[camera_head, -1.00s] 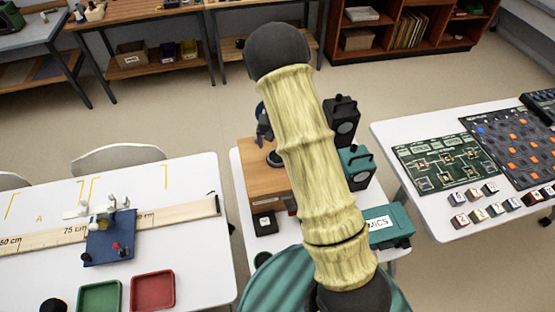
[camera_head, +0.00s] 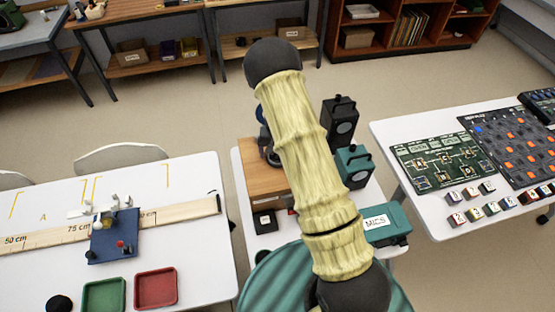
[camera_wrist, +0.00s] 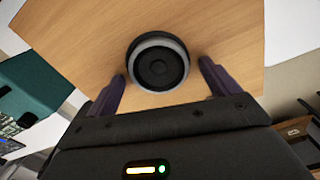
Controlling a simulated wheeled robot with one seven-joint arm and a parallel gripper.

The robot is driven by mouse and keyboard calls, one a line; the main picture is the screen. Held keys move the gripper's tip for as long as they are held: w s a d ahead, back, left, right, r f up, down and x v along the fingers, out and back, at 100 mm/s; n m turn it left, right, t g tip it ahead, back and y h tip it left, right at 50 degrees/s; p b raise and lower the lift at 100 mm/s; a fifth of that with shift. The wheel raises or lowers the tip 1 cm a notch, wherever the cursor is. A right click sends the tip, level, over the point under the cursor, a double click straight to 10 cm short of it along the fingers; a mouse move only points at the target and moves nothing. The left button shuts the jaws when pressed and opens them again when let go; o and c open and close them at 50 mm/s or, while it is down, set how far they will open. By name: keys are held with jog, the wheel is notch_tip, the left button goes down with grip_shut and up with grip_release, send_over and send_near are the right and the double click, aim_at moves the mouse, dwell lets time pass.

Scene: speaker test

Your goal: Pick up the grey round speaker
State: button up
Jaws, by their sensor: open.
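The grey round speaker (camera_wrist: 158,62) shows in the wrist view as a grey ring around a dark cone, on a wooden surface (camera_wrist: 230,28). My gripper (camera_wrist: 163,70) is open, with one purple finger on each side of the speaker's near half. I see a gap between each finger and the speaker, and nothing is held. The height of the fingertips over the wood is hard to tell. In the head view my arm hides most of this spot; the wooden box (camera_head: 262,182) shows left of it.
A black box speaker (camera_head: 340,118), a teal one (camera_head: 353,165) and a teal box labelled MICS (camera_head: 388,225) stand right of my arm. A small black box (camera_head: 265,222) stands in front of the wooden box. Tables with a ruler (camera_head: 40,238) and a circuit board (camera_head: 440,165) flank this.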

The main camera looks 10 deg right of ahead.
jog(key=c, duration=1.4)
jog(key=shift+r, duration=0.15)
notch_tip(320, 180, up, 10)
jog(key=shift+f+b, duration=0.1)
jog(key=shift+b, duration=1.15)
